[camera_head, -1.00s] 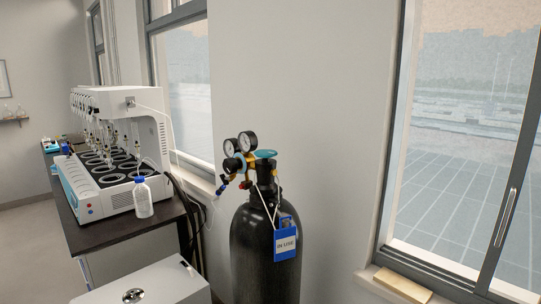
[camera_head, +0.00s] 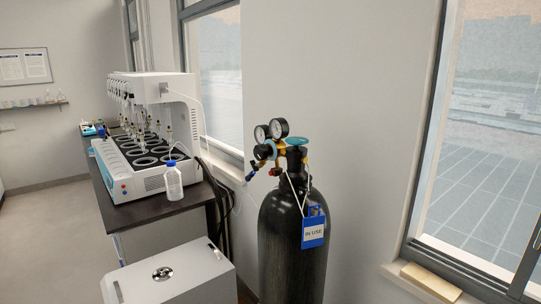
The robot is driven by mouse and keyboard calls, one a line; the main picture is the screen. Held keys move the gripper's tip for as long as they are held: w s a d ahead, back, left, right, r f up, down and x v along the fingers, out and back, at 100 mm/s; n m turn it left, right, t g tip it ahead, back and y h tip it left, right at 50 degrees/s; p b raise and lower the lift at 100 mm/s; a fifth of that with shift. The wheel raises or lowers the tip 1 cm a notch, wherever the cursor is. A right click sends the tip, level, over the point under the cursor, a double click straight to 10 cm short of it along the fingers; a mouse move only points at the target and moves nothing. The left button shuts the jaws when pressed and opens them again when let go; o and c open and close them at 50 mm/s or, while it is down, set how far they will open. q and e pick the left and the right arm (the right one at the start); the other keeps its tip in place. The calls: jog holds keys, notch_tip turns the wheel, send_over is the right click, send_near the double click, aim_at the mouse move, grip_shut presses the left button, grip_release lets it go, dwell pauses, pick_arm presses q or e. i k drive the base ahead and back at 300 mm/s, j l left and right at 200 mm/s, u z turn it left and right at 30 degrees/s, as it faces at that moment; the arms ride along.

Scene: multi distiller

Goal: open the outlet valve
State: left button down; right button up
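A black gas cylinder (camera_head: 283,232) stands upright by the wall, right of the centre. On its top is a regulator with two round gauges (camera_head: 270,130), brass fittings and a dark knob (camera_head: 262,152). A teal handwheel (camera_head: 297,141) sits on top of the cylinder. A blue and white tag reading "IN USE" (camera_head: 313,232) hangs from its neck. I cannot tell from this distance whether any valve is open or shut. Neither of my grippers is in view.
A white multi-position distiller (camera_head: 150,160) stands on a dark bench (camera_head: 150,212) at the left, with a blue-capped bottle (camera_head: 173,182) at its near edge. A white box (camera_head: 175,273) stands in front, left of the cylinder. Open floor (camera_head: 50,240) lies at the far left.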

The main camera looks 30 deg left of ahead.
aim_at(255, 166)
jog(key=j, duration=0.8)
jog(key=j+u, duration=0.85)
